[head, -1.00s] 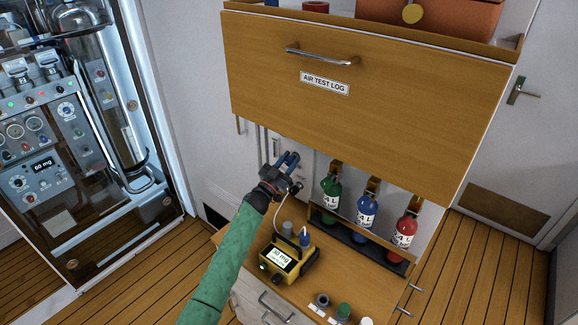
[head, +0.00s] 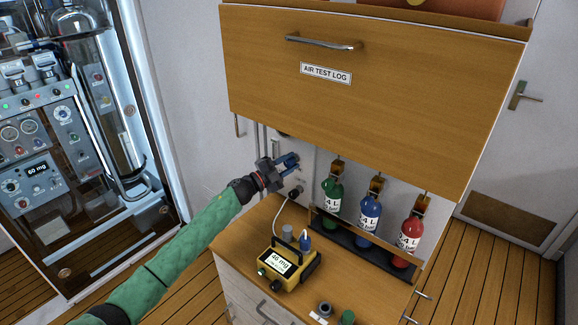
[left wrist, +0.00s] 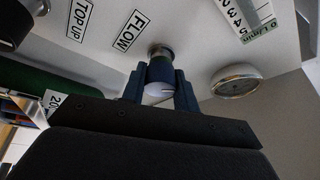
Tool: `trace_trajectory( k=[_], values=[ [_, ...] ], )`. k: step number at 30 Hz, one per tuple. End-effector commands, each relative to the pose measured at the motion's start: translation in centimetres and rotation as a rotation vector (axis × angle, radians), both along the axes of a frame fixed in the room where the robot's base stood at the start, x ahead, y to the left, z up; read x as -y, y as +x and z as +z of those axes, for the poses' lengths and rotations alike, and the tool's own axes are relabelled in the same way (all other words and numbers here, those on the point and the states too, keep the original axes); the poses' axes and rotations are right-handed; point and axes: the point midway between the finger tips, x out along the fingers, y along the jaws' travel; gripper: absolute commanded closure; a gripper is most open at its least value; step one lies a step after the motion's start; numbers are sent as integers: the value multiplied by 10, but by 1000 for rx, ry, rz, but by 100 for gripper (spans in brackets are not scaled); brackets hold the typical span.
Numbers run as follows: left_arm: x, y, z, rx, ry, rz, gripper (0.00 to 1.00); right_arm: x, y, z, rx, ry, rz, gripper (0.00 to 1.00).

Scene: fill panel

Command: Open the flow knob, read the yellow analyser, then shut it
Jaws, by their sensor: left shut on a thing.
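My left gripper (head: 288,163) reaches to the white wall panel under the wooden cabinet. In the left wrist view its two blue fingers (left wrist: 160,90) are shut on the flow knob (left wrist: 159,70), one on each side. The knob has a dark blue body and a pale face with a dark line. A FLOW label (left wrist: 128,31) is beside it. In the head view my gripper mostly hides the knob. The yellow analyser (head: 302,272) stands on the wooden counter below. Its lit screen (head: 279,260) shows a small number in mg, hard to read. My right gripper is not in view.
Green (head: 332,192), blue (head: 369,213) and red (head: 410,236) bottles stand in a rack right of my gripper. The AIR TEST LOG cabinet (head: 420,110) overhangs the panel. A TOP UP label (left wrist: 81,18) and a round gauge (left wrist: 236,80) are near the knob.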

Motion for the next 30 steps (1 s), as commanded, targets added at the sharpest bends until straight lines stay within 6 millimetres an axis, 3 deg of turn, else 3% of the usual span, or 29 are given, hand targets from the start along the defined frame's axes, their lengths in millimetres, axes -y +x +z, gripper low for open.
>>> trace_trajectory(
  k=[11, 30],
  values=[
    [0, -1, 0, 196, 300, -2, 93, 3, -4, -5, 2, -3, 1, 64],
    [2, -1, -3, 404, 614, -3, 93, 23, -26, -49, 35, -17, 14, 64]
  ],
)
